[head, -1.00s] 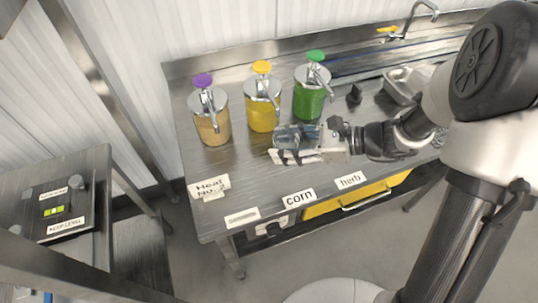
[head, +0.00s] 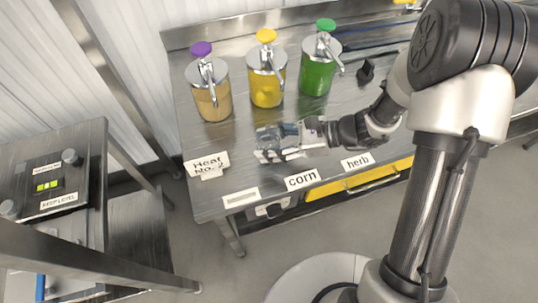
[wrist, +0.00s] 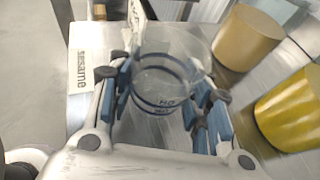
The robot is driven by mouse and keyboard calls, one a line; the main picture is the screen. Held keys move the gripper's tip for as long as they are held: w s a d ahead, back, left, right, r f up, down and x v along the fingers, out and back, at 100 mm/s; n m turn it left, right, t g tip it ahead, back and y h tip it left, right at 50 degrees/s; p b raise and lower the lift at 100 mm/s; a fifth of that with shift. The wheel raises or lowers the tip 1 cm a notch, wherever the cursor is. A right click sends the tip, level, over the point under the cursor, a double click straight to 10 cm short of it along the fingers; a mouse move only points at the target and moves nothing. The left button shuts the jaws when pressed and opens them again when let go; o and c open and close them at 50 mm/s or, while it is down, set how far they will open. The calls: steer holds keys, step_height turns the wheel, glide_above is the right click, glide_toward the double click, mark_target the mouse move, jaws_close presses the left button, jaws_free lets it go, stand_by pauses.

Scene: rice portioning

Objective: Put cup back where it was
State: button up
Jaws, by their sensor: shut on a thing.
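A clear cup with blue lines (wrist: 165,85) sits between the blue-padded fingers of my gripper (wrist: 162,112) in the wrist view. The fingers are shut on its sides, and the cup looks empty. In the head view, my gripper (head: 270,146) holds the cup (head: 268,137) over the steel counter, in front of the pump jars and behind the corn label. I cannot tell from the views whether the cup's base touches the counter.
Pump jars with a purple top (head: 212,95), a yellow top (head: 267,82) and a green top (head: 318,68) stand behind my gripper. A "Heat No. 2" sign (head: 206,164) stands at the counter's left. A side table with a control panel (head: 52,186) is further left.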

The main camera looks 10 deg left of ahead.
steer(key=shift+f+b, duration=0.75)
steer(key=shift+f, duration=1.5)
steer(key=shift+f, duration=0.2)
steer(key=o, duration=1.2)
steer(key=shift+r, duration=0.1)
